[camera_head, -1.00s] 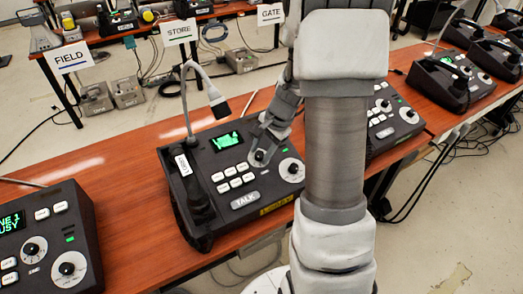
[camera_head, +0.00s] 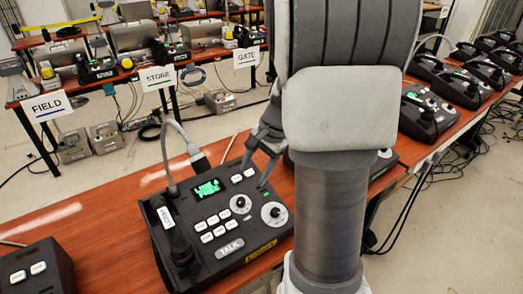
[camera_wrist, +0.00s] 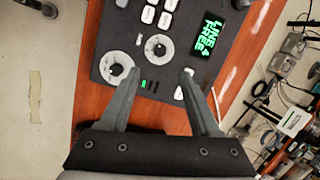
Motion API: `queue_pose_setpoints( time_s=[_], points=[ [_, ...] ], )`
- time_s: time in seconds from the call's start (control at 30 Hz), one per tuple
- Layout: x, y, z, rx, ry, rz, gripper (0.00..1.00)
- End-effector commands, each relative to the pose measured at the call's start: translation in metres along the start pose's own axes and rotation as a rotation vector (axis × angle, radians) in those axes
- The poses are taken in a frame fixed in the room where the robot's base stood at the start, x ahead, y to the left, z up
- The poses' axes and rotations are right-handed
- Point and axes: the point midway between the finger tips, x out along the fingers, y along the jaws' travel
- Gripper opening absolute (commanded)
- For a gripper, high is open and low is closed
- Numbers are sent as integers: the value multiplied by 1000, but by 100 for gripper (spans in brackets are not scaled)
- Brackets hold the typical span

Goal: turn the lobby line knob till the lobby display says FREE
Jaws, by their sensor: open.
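The phone console under my gripper is a black box (camera_head: 205,275) with a yellow front label (camera_head: 262,252), too small to read surely. Its green display (camera_head: 208,188) reads "LINE 4 FREE" in the wrist view (camera_wrist: 210,32). It has two black knobs on white dials: an inner one (camera_head: 240,203) and a larger outer one (camera_head: 274,212). The wrist view shows the inner knob (camera_wrist: 159,47) and outer knob (camera_wrist: 117,69) clearly. My gripper (camera_wrist: 160,78) is open and empty over the console's far edge, apart from the inner knob. In the head view my gripper (camera_head: 260,170) is partly hidden by my arm.
A handset (camera_head: 176,238) and a curved microphone stalk (camera_head: 180,135) stand on the console's left. Another console (camera_head: 38,272) sits at the lower left, and more (camera_head: 425,115) stand to the right. Bare wooden tabletop (camera_head: 110,215) lies between consoles.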

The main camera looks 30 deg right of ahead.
Motion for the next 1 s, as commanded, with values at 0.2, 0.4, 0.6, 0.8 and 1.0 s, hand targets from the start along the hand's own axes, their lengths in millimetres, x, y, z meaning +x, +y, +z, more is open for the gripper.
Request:
queue_pose_setpoints(
  time_s=[0.2, 0.4, 0.6, 0.8, 1.0],
  points=[
    [-41, -1, 0, 0, 2, -2, 63],
    [-54, 0, 0, 2, 0, 0, 63],
    [-55, 0, 0, 2, -1, 0, 63],
    [-54, 0, 0, 1, 0, 0, 63],
    [-54, 0, 0, 1, 0, 0, 63]
  ],
)
